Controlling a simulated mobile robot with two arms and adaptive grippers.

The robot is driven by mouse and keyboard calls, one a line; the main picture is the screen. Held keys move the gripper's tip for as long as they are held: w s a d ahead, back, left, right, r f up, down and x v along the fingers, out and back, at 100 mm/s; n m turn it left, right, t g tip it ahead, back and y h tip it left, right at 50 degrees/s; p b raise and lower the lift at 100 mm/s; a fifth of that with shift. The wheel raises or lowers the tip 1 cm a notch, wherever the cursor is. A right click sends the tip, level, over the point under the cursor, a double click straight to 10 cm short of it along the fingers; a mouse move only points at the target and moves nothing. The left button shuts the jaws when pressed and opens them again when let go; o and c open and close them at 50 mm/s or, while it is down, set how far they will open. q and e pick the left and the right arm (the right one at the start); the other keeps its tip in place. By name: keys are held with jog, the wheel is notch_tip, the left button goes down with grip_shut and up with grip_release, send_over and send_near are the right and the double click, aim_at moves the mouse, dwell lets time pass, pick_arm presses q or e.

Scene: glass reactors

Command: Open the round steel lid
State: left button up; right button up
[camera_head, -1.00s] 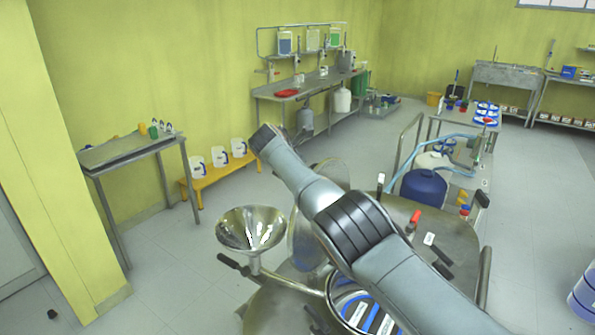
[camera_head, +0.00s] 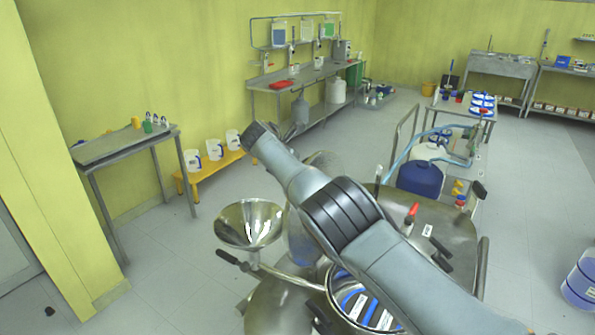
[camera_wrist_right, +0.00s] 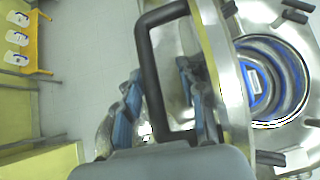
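The round steel lid (camera_head: 299,238) stands raised, roughly on edge, beside the round vessel opening (camera_head: 345,300), partly hidden behind my right arm. In the right wrist view the lid (camera_wrist_right: 228,75) is nearly edge-on, with its black loop handle (camera_wrist_right: 150,60) facing left. My right gripper (camera_wrist_right: 160,105) has its blue-padded fingers apart, one on each side of the handle's bar, with a gap showing. The opening (camera_wrist_right: 262,80) with its blue ring is uncovered at right. My right gripper is hidden in the head view. My left gripper is in neither view.
A steel funnel (camera_head: 250,222) stands just left of the lid. The vessel top (camera_head: 440,215) carries a red-handled valve (camera_head: 412,211) and black-gripped fittings. The floor at left is free up to the side table (camera_head: 125,146).

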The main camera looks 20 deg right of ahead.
jog(key=shift+r, duration=0.1)
jog(key=shift+s+a+r, duration=0.1)
jog(key=shift+a+r, duration=0.4)
jog(key=shift+r, duration=0.1)
jog(key=shift+s+a+r, duration=0.25)
jog(key=shift+s+r, duration=0.1)
jog(key=v, duration=0.9)
jog(key=shift+s, duration=0.2)
jog(key=shift+a, duration=0.1)
